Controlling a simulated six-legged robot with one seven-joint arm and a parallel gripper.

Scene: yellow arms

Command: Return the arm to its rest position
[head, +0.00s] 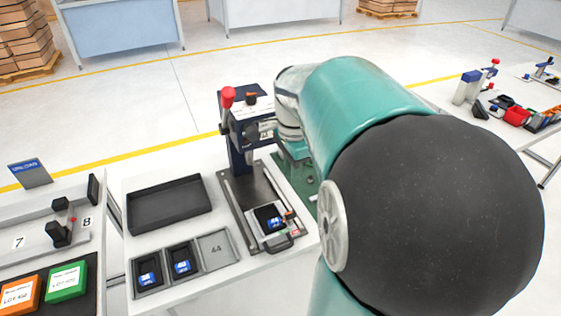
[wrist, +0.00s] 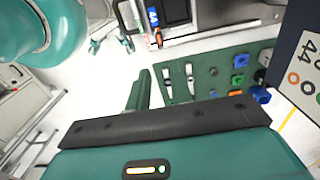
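My arm (head: 375,90), teal with a large black joint, fills the right half of the head view and reaches over the bench. My gripper shows in the wrist view as a teal body with a dark front edge (wrist: 165,125) and a small light. Its fingertips are not clear, so I cannot tell whether it is open or shut. In the head view it is mostly hidden behind my arm, beside the press (head: 240,130). A dark block with a blue 44 label (head: 271,217) sits in the fixture at the press base, apart from my arm.
The press has a red-knobbed lever (head: 228,97). Left of it are an empty black tray (head: 168,205) and a tray with two blue-labelled blocks and a bare 44 slot (head: 215,250). A green panel with switches (wrist: 205,85) lies close to my gripper. Open floor lies behind.

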